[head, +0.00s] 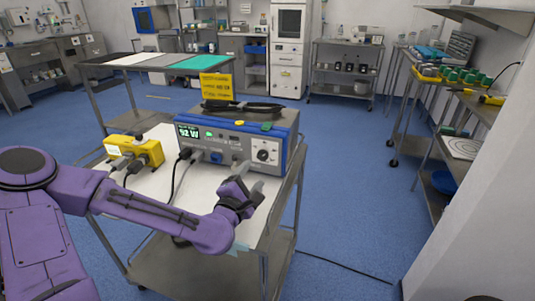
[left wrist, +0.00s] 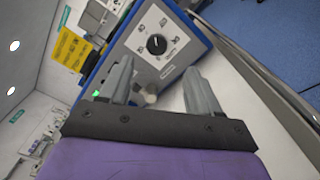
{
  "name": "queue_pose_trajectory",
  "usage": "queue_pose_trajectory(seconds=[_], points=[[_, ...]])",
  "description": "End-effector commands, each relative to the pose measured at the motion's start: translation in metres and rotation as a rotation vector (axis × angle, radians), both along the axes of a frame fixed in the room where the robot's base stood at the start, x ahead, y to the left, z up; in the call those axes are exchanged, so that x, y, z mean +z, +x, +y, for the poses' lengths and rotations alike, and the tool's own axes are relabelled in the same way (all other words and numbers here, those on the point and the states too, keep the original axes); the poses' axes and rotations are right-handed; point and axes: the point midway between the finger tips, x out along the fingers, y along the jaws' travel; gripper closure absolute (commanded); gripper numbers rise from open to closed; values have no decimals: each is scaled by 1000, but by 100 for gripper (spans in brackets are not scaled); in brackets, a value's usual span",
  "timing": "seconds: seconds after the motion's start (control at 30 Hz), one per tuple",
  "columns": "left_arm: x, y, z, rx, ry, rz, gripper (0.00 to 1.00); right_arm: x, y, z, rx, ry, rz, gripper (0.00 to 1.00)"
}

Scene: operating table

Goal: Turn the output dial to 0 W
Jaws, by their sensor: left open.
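The output dial (head: 264,155) is a black round knob on a white plate at the right of the grey and blue generator's front (head: 228,158). The generator's green display (head: 188,132) shows a number with W, which looks like 62 W but is too small to be sure. My left gripper (head: 240,175) is open and empty, in front of and below the dial. In the left wrist view the dial (left wrist: 157,44) lies beyond and between the two fingertips (left wrist: 158,75), apart from them. My right gripper is not in view.
The generator stands on a steel cart (head: 184,267). A yellow power strip (head: 134,150) with black plugs sits left of it. A cable hangs down the generator's front. Blue floor (head: 345,170) is open to the right.

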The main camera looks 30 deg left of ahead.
Motion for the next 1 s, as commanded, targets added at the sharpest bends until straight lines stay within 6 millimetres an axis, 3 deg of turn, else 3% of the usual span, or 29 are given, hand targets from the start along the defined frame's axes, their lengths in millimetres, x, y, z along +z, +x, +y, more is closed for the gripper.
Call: queue_pose_trajectory(seconds=[0.4, 0.57, 0.8, 1.0], points=[[-1, 78, 25, 10, 5, 1, 37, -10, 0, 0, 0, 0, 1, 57], [-1, 93, 27, 8, 2, 1, 37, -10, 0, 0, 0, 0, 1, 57], [0, 94, 26, 6, 0, 0, 37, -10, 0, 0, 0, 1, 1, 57], [0, 94, 26, 6, 0, 0, 93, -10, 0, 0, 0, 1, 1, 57]])
